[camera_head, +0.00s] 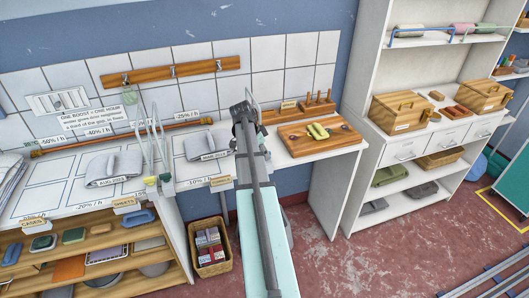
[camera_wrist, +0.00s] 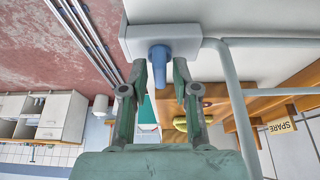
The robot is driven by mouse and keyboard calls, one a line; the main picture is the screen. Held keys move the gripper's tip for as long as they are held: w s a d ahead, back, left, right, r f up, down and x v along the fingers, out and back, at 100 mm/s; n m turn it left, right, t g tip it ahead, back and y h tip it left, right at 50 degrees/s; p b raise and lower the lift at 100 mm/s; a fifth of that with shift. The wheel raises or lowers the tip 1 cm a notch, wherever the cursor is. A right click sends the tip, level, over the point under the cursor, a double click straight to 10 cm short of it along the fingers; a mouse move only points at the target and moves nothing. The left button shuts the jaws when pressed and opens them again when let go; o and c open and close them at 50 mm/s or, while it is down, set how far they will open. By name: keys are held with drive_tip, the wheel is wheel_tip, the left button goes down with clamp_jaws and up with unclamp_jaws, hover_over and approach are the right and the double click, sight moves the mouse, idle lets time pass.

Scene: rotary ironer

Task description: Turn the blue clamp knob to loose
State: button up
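The blue clamp knob (camera_wrist: 160,58) shows in the wrist view on the front of a pale block (camera_wrist: 185,38). Its lever part points down the picture, towards my palm. My gripper (camera_wrist: 160,72) is open, with one finger on each side of the knob. A gap shows between the knob and each finger, and I see no contact. How far the fingertips reach along the knob is hard to tell. In the head view my gripper (camera_head: 244,112) is at the back, above the white counter (camera_head: 190,180). The knob cannot be made out there.
A pale tube (camera_wrist: 235,100) runs from the block beside my right finger in the wrist view. A wooden board (camera_head: 300,145) with a yellow-green item lies right of my gripper. Folded grey cloths (camera_head: 205,145) lie to its left. A shelf unit (camera_head: 365,145) stands at right.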

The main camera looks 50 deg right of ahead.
clamp_jaws()
drive_tip(key=shift+n+b, duration=0.3)
drive_tip(key=shift+n, duration=0.1)
drive_tip(key=n, duration=0.1)
drive_tip(key=n+t+b, duration=0.1)
drive_tip(key=shift+s+a+f+n+h, duration=0.1)
drive_tip(key=shift+s+n+h, duration=0.05)
drive_tip(key=shift+n+h, duration=0.2)
drive_tip(key=n+t+b, duration=0.1)
drive_tip(key=n+t, duration=0.1)
drive_tip(key=n, duration=0.2)
drive_tip(key=shift+s+n+b, duration=0.1)
drive_tip(key=shift+n+b, duration=0.2)
drive_tip(key=shift+n, duration=0.05)
drive_tip(key=n+t, duration=0.2)
drive_tip(key=n, duration=0.3)
drive_tip(key=n+t+y, duration=0.1)
drive_tip(key=n+y, duration=0.1)
drive_tip(key=n, duration=0.2)
drive_tip(key=shift+s+n+b, duration=0.1)
drive_tip(key=shift+n+b, duration=0.2)
